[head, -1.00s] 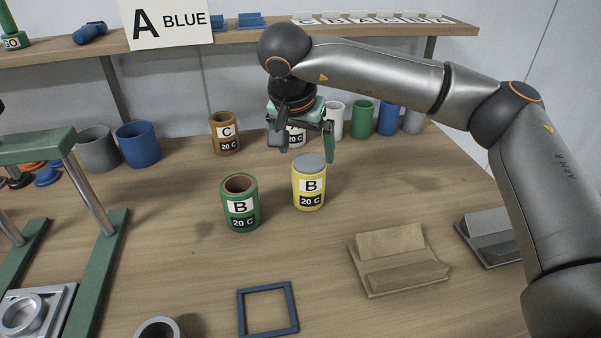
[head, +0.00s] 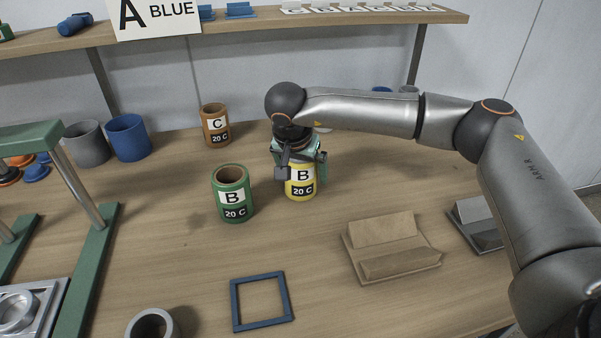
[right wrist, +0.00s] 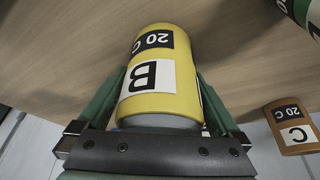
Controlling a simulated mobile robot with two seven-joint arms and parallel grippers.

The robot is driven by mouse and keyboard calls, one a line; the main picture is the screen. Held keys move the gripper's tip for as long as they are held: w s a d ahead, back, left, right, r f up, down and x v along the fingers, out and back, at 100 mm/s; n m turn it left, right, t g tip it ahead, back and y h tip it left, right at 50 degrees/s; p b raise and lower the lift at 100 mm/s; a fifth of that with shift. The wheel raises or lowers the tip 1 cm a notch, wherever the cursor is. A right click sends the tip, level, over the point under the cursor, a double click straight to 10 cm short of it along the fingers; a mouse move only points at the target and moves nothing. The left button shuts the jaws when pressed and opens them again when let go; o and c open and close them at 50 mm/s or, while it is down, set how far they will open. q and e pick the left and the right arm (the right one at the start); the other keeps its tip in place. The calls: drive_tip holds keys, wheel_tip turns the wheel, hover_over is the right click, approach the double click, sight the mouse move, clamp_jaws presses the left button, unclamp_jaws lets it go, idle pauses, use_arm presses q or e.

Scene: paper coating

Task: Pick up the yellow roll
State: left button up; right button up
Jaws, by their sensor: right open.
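The yellow roll (head: 299,188) stands upright on the table, with a B and a 20 C label facing the head camera. My right gripper (head: 299,166) is directly above and around its upper part, and hides its grey top in the head view. In the right wrist view, the yellow roll (right wrist: 165,103) lies between the two green fingers of my right gripper (right wrist: 158,95). The fingers are open, one on each side of the roll. Whether either finger touches it is hard to tell. My left gripper is not in view.
A green roll (head: 233,196) stands close to the left of the yellow roll. A brown roll (head: 215,127) is farther back. A blue square frame (head: 234,305) and a tan angled block (head: 390,269) lie in front. A shelf (head: 250,25) runs along the back.

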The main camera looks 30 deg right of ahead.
drive_tip(key=shift+c, duration=0.2)
drive_tip(key=shift+r, duration=0.1)
drive_tip(key=c, duration=1.2)
